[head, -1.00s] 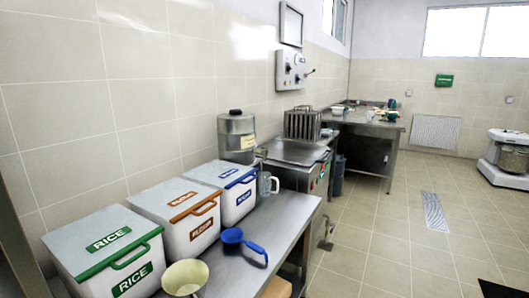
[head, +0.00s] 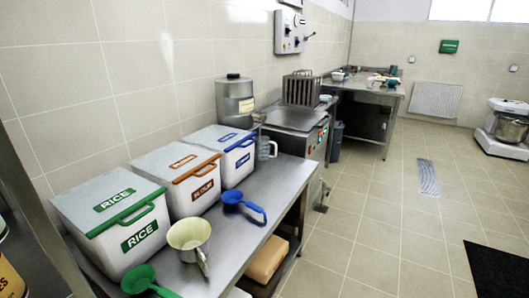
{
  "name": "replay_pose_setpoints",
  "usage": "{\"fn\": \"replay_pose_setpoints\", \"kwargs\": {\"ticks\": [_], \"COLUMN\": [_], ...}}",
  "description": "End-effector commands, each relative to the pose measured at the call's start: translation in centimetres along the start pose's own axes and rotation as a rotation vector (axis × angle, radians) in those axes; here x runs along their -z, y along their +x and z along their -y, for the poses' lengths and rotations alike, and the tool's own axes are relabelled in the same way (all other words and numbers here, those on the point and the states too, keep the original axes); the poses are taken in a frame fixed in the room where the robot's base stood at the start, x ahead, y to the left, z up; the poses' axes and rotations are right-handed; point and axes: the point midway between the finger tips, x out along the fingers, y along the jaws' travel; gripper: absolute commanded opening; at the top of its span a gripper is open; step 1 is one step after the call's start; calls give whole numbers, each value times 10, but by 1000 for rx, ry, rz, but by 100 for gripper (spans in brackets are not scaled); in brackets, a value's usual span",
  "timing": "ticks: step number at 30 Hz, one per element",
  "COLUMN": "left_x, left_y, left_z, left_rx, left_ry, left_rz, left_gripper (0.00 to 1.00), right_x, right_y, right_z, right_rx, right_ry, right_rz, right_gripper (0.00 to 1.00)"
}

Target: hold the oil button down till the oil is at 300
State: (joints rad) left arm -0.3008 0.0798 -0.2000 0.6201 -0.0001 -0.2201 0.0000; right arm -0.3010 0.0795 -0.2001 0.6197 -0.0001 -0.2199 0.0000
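A steel canister with a pale label (head: 235,100) stands on the far end of the steel counter, against the wall. Its label is too small to read, and I cannot tell whether it holds the oil. A clear jug (head: 267,147) stands just right of it, beside the blue-trimmed bin. A steel appliance (head: 296,118) beyond has small green and red buttons (head: 323,135) on its front. No oil button or oil reading can be made out. Neither of my grippers is in view.
Bins marked rice (head: 112,215) and flour (head: 178,172), and a blue-trimmed bin (head: 222,150), line the counter (head: 232,222). A cream scoop (head: 190,236), blue scoop (head: 243,203) and green scoop (head: 147,280) lie in front.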

Motion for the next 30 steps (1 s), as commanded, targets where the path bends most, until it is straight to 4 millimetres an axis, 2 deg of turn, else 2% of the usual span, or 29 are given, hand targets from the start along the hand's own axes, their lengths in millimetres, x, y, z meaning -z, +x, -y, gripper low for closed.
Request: {"fn": "replay_pose_setpoints", "kwargs": {"ticks": [13, 14, 19, 30], "left_x": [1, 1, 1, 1], "left_y": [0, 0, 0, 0], "left_z": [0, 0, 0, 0], "left_rx": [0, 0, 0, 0], "left_ry": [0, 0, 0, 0], "left_rz": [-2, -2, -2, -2], "left_gripper": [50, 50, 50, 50], "right_x": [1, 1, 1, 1], "right_y": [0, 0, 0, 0], "right_z": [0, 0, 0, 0], "right_rx": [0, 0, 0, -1], "right_ry": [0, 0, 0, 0], "right_rz": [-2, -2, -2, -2], "right_gripper": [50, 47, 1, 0]}}
